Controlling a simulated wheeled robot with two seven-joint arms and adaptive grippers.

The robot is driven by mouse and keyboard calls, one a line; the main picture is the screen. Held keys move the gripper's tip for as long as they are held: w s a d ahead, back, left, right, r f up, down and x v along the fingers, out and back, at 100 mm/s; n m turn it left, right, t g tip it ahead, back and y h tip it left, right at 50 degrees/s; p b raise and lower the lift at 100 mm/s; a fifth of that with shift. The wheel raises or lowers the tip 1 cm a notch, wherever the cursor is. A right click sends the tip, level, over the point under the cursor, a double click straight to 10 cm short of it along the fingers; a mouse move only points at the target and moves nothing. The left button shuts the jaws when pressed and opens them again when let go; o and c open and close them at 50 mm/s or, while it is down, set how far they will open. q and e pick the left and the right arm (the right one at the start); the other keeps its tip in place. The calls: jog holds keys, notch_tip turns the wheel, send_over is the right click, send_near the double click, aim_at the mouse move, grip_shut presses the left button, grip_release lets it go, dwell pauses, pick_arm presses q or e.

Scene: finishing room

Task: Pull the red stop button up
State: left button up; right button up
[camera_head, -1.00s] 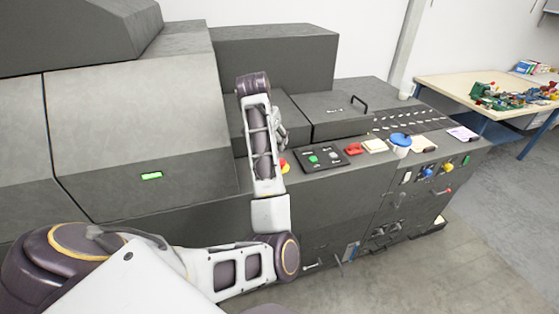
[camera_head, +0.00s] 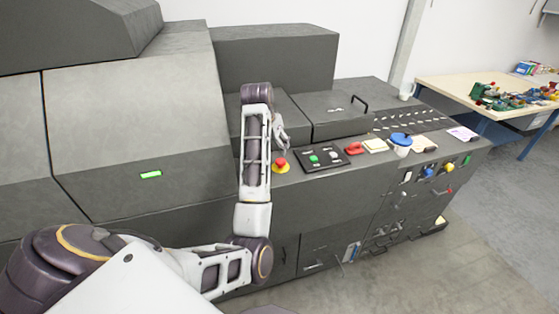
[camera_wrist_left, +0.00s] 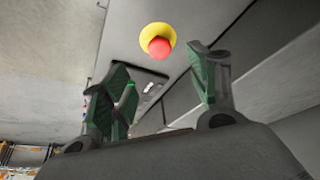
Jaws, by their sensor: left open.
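The red stop button (camera_head: 281,163) sits on a yellow round base on the machine's grey ledge, just right of my left forearm in the head view. In the left wrist view the red button (camera_wrist_left: 159,47) shows beyond the fingers, near the top middle. My left gripper (camera_head: 281,136) is above and slightly behind the button in the head view, apart from it. In the left wrist view its green-padded fingers (camera_wrist_left: 165,90) are spread with nothing between them. My right gripper is not in view.
A grey box (camera_head: 330,113) with a black handle stands behind. A table (camera_head: 450,92) is at the far right.

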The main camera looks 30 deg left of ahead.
aim_at(280, 161)
pick_arm(q)
jog(key=p+x, duration=0.1)
jog(key=x, duration=0.9)
grip_shut()
jog(key=shift+r, duration=0.7)
grip_release()
dwell(0.3)
jog(key=shift+r, duration=0.1)
